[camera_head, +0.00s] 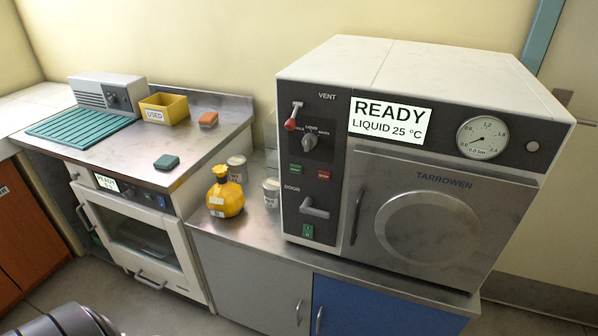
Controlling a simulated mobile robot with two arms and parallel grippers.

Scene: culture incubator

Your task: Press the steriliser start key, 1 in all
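The steriliser (455,268) is a large white and steel box marked TARROWEN on the right side of the bench. Its round-panelled door (440,230) looks shut. Its display (389,120) reads READY, LIQUID 25 °C. A small green key (295,168) sits on the dark control panel, left of a red key (324,175); their lettering is too small to read surely. A separate green switch (307,231) is lower down, below the door lever (314,208). Neither gripper shows in the head view.
A yellow flask (225,196) and white tubs (271,192) stand left of the steriliser. Farther left are a second appliance (140,238), a yellow USED bin (164,108), and orange and green blocks. The floor in front is partly clear.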

